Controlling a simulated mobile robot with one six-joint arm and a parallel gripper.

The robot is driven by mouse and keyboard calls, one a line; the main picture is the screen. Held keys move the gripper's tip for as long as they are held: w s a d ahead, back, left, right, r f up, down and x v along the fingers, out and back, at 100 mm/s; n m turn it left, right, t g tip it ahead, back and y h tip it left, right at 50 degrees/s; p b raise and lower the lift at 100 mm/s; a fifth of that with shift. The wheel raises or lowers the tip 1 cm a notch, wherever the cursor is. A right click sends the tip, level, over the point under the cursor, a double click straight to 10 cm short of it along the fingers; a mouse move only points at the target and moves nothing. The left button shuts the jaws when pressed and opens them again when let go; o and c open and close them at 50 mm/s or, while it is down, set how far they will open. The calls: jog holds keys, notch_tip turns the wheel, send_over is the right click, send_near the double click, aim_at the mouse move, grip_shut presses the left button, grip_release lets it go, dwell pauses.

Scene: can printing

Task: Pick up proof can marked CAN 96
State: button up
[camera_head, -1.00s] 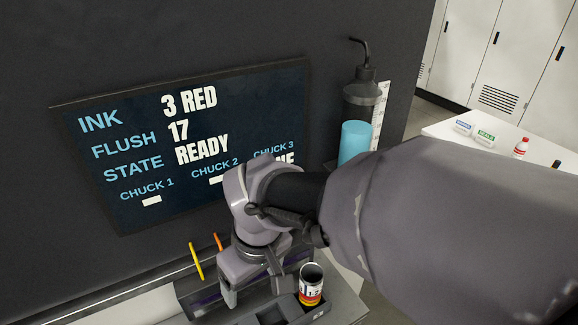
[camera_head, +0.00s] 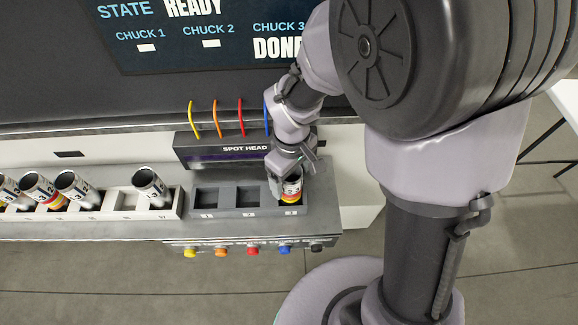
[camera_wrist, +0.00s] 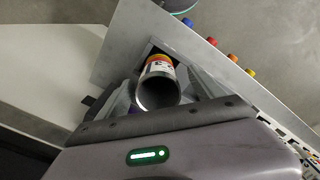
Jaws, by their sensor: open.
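A small open-topped can (camera_head: 291,190) with a white, red and yellow label stands in the rightmost slot of the chuck tray (camera_head: 222,210). Its full marking cannot be read, so I cannot tell whether it says CAN 96. My gripper (camera_head: 291,174) is at this can, pointing down, and partly hides it. In the wrist view the can (camera_wrist: 160,72) sits between the spread fingers of my gripper (camera_wrist: 160,88), its open mouth facing the camera. Whether a finger touches it I cannot tell.
Several similar cans (camera_head: 72,186) lean in a rack (camera_head: 120,207) to the left. The spot head (camera_head: 230,148) with coloured tubes is behind the tray. Coloured knobs (camera_head: 221,251) line the front edge. The screen (camera_head: 200,40) reads DONE under CHUCK 3.

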jog(key=f, duration=0.1)
jog(key=f+b, duration=0.1)
jog(key=f, duration=0.1)
jog(key=f+b, duration=0.1)
jog(key=f, duration=0.1)
jog(key=shift+w+a+f, duration=0.1)
jog(key=shift+w+f, duration=0.1)
jog(key=shift+w, duration=0.1)
jog(key=shift+r, duration=0.15)
jog(key=c, duration=1.4)
